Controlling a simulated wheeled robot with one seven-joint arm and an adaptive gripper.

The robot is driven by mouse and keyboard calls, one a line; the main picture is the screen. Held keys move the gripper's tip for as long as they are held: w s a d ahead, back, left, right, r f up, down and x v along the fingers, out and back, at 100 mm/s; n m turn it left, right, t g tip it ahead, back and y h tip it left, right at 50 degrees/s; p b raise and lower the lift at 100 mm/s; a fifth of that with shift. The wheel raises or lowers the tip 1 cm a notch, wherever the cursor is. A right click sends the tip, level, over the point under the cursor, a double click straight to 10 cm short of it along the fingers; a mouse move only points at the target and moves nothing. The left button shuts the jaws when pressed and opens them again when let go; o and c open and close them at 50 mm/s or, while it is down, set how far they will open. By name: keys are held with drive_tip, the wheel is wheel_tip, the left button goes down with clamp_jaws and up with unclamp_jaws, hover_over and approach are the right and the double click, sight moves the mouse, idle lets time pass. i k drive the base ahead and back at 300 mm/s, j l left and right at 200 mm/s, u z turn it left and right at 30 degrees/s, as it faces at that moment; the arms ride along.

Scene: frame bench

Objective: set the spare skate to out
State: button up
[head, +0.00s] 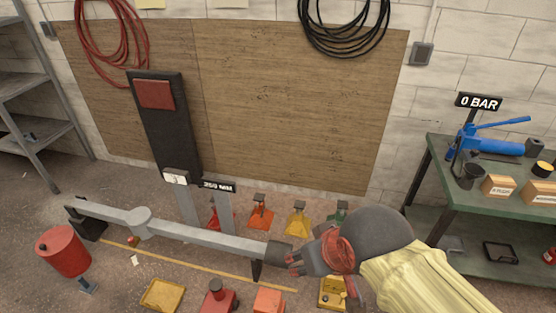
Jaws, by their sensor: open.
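My gripper (294,262) is in the head view at lower centre-right, its fingers open beside the dark right end of a long grey beam (195,231). I cannot tell whether they touch it. No label marks a spare skate. Low items on the floor that could include it are a yellow tray-like piece (163,296), a red piece with a round top (217,298), an orange block (268,301) and a yellow piece with small fittings (331,292). The bottom edge cuts off some of these, and my arm stands close by the last one. No in or out setting can be read.
Several coloured stands, including an orange one (261,216) and a yellow one (298,221), stand behind the beam. A dark upright post (166,130) rises at left. A red cylinder (64,252) stands at front left. A green bench (475,205) with a blue pump (493,145) is at right.

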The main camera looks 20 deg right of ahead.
sight(334, 286)
drive_tip(key=z, duration=1.1)
